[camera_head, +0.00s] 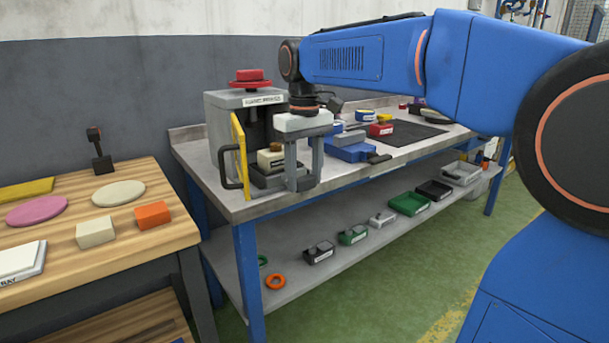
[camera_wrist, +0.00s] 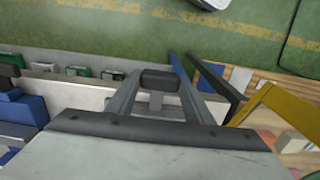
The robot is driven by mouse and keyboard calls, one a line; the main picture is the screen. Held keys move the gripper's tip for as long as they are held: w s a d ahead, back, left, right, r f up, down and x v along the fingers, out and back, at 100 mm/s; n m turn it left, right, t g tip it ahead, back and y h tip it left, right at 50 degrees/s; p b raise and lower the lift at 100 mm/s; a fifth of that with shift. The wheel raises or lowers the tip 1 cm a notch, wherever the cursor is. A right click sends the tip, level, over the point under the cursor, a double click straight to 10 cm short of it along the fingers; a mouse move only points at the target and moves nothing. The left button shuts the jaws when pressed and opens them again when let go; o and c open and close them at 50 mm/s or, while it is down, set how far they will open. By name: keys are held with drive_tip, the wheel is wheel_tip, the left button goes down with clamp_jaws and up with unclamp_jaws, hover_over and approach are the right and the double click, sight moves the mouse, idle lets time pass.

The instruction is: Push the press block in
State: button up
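The grey press (camera_head: 229,122) stands at the near left end of the workbench, with a red knob (camera_head: 250,77) on top and a label on its front. Its yellow guard (camera_head: 240,150) stands at the left of its opening and also shows in the wrist view (camera_wrist: 252,108). A cream block (camera_head: 268,159) with a brown top sits inside the opening. My gripper (camera_head: 304,180) points down just in front of the press, right of that block. Its fingers stand apart. In the wrist view a dark grey piece (camera_wrist: 160,80) shows between the fingers; I cannot tell whether they touch it.
A wooden table (camera_head: 85,262) with discs and blocks stands at the left. Green floor is open in front.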

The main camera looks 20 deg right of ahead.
sight(276, 158)
drive_tip(key=w+a, duration=0.1)
drive_tip(key=w, duration=0.3)
drive_tip(key=w+a, duration=0.1)
drive_tip(key=w, duration=0.3)
drive_tip(key=w+a, duration=0.2)
drive_tip(key=w, duration=0.2)
drive_tip(key=shift+r, duration=0.1)
drive_tip(key=shift+w, duration=0.1)
drive_tip(key=o, duration=1.5)
wheel_tip(276, 158, up, 17)
drive_tip(key=shift+r, duration=0.1)
